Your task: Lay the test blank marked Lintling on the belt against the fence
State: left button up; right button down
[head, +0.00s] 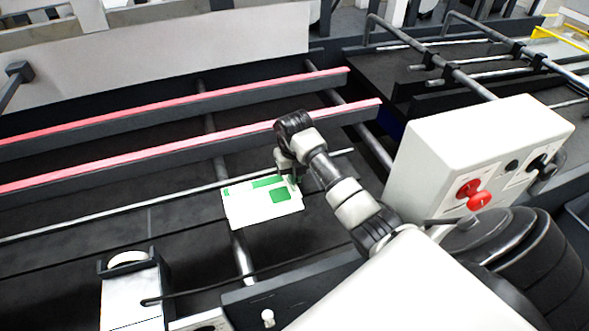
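The test blank (240,208) is a flat white piece with green printed panels. It lies level on or just above the dark belt (185,222), across the left-middle of the view. Its far edge is close to a thin light rail (110,217) that may be the fence; I cannot tell whether they touch. The name on the blank is too small to read. My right gripper (291,181) points down at the blank's far right corner, with its fingertips over the print. Whether the fingers pinch the blank is not clear. My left gripper is out of view.
Two red-topped rails (190,155) run beyond the blank. A white control box (478,150) with a red knob (474,194) stands to the right. A small white device (130,290) stands at the front left. A dark cable crosses the front of the belt.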

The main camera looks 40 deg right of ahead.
jog(key=shift+w+d, duration=0.1)
jog(key=shift+w, duration=0.3)
jog(key=c, duration=1.3)
grip_release()
jog(key=shift+o, duration=0.2)
